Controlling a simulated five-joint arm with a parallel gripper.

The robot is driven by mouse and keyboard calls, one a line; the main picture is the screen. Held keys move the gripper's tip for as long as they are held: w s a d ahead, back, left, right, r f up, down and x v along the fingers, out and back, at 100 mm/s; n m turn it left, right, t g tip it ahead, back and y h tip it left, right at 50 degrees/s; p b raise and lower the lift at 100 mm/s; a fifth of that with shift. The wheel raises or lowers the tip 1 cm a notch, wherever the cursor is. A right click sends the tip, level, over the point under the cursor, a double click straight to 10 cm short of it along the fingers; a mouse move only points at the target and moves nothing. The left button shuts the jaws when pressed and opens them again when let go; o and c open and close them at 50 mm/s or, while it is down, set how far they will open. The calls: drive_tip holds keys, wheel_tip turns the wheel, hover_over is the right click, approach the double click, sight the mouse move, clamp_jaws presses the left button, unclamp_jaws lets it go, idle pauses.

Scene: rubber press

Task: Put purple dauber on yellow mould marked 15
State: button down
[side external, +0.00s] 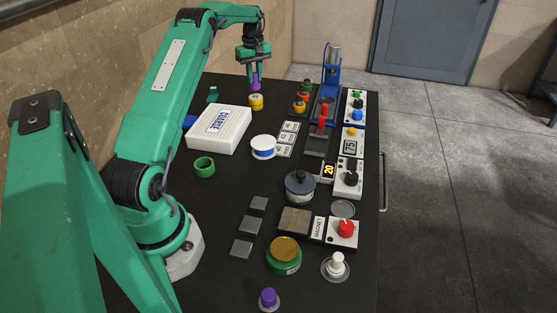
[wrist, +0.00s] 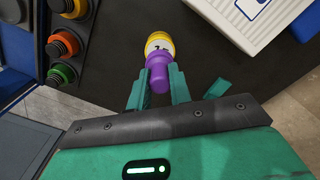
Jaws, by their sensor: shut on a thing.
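The purple dauber (side external: 255,83) is upright between the fingers of my gripper (side external: 254,71), at the far end of the table. It also shows between the fingers in the wrist view (wrist: 158,76). My gripper is shut on it. A yellow cylinder with a white marked face, the mould (side external: 256,103), stands directly below the dauber in the side view. In the wrist view the yellow mould (wrist: 159,40) shows just beyond the dauber's tip. Its number is not readable. I cannot tell whether dauber and mould touch.
A white box (side external: 220,130) with dark lettering lies to the left. A white-and-blue round tin (side external: 263,147) is nearer the camera. Another purple-topped piece (side external: 268,297) sits at the near edge.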

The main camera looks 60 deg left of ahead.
sight(255, 82)
drive_tip(key=shift+f, duration=1.55)
drive_tip(key=c, duration=1.3)
unclamp_jaws()
drive_tip(key=shift+f, duration=0.15)
wheel_tip(255, 82, up, 12)
drive_tip(key=shift+r, duration=0.2)
